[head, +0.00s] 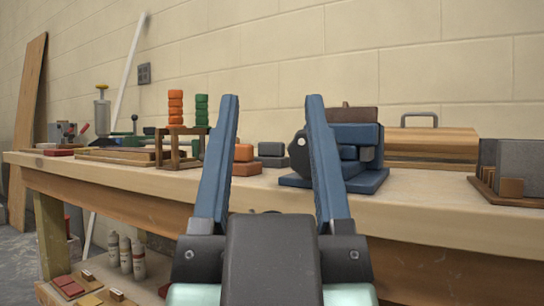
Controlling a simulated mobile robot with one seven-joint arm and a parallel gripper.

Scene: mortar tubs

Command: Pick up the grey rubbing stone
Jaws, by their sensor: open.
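My gripper (272,98) is open in the middle of the head view, its two blue fingers pointing up, with nothing between them. Behind it, on the workbench, a small dark grey block (271,149) shows between the fingers, beside an orange block (244,153). It looks like a stone with another grey piece under it. A larger grey block (517,166) stands at the right edge on a brown wooden base. I cannot tell for sure which is the rubbing stone. The gripper appears nearer to me than both and touches neither.
The wooden workbench (420,207) runs across the view. A blue vise-like tool (352,150) stands behind the right finger, with a wooden box (432,146) behind it. A rack with orange and green pieces (176,110) stands left. Bottles (125,254) stand below. Bare bench lies right of the blue tool.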

